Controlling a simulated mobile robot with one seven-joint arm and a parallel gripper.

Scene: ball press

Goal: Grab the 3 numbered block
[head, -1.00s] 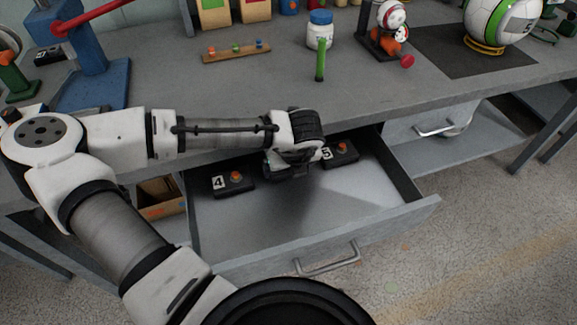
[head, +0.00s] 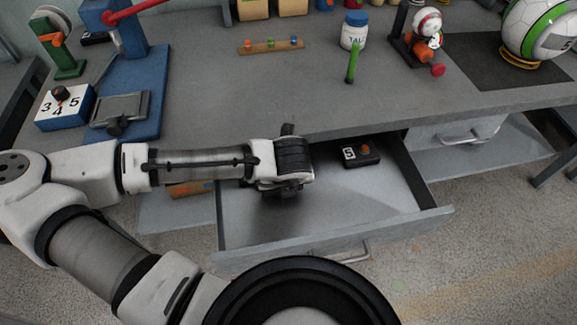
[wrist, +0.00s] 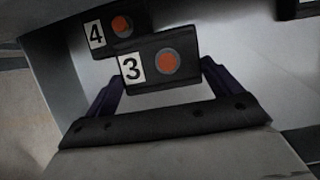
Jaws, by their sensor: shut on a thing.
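The 3 block (wrist: 147,80), dark with a white number plate and an orange button, sits between the two purple fingers of my gripper (wrist: 160,84) in the wrist view. My gripper (head: 281,188) is shut on it. In the head view my gripper is over the left part of the open drawer (head: 330,237), and the 3 block cannot be made out there. The 4 block (wrist: 95,36) lies just beyond the held block in the wrist view, partly covered by it.
The 5 block (head: 362,153) lies at the drawer's back right. The grey bench top (head: 300,85) overhangs the drawer's back. On it stand a blue press (head: 135,75), a blue-sided dial box marked 3, 4, 5 (head: 62,108) and a white jar (head: 354,31).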

